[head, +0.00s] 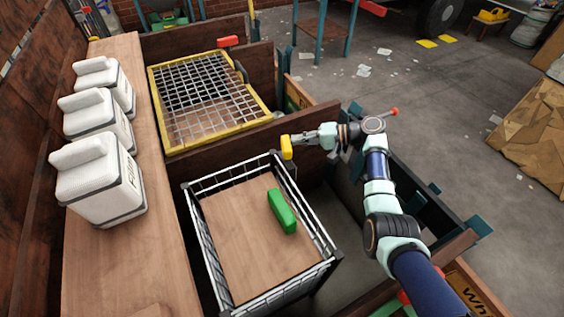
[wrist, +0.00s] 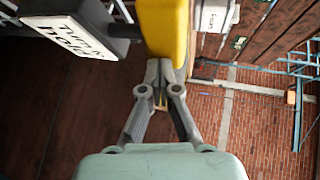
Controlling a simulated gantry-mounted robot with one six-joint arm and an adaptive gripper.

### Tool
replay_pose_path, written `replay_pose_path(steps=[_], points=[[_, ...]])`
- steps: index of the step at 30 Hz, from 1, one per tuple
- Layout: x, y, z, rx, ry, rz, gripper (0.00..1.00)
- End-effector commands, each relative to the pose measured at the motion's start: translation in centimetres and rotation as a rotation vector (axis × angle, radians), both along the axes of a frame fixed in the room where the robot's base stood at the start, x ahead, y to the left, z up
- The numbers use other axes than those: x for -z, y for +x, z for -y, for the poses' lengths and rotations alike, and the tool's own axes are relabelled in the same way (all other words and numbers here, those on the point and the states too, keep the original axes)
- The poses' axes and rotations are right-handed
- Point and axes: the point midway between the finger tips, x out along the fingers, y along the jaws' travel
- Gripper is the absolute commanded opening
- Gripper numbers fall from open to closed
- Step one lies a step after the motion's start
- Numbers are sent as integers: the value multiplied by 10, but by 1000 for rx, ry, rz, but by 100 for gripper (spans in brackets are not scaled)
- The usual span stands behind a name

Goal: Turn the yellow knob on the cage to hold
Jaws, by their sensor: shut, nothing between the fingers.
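The yellow knob (head: 287,147) sits at the top far corner of the wire cage (head: 228,173). In the wrist view the knob (wrist: 165,30) is a large yellow block straight ahead of my fingertips. My gripper (head: 300,140) is right beside the knob on its right side, and in the wrist view its fingertips (wrist: 160,75) are closed together. The fingertips overlap the lower end of the knob in that view; I cannot tell whether they touch it.
A green block (head: 282,210) lies inside the cage. A yellow-framed mesh tray (head: 154,110) with a red handle (head: 228,41) is behind. Several white containers (head: 100,180) stand on the wooden ledge (head: 110,260) at left. Wooden bin walls surround the cage.

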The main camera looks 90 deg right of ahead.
Motion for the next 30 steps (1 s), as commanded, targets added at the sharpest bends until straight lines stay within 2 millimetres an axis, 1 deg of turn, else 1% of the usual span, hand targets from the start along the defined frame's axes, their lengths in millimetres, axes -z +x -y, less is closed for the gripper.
replay_pose_path(steps=[15, 30], points=[[0, 14, 11, 0, 0, -1, 0], [0, 17, 13, 1, 1, -1, 0]])
